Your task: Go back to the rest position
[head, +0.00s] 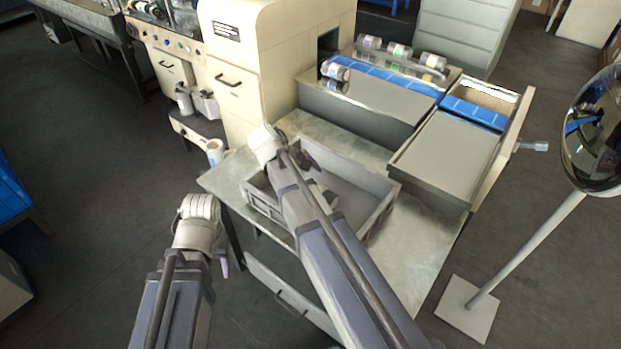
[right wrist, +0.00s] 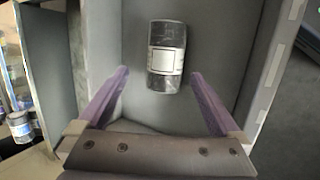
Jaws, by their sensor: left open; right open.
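My right arm reaches over the grey crate (head: 382,207) on the table, and its gripper is mostly hidden behind the arm in the head view. In the right wrist view the right gripper (right wrist: 158,74) is open, its two purple fingers spread wide. A dark-ended jar with a white label (right wrist: 165,58) lies on the crate floor, just ahead of and between the fingertips, with gaps on both sides. My left gripper (head: 223,264) hangs left of the table over the floor. One purple finger shows, and I see nothing held there.
A conveyor with a blue belt (head: 390,85) runs behind the crate, with several jars on and beside it. A side tray (head: 445,150) stands at right. A round mirror (head: 595,130) on a pole is farther right. Free floor lies left of the table.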

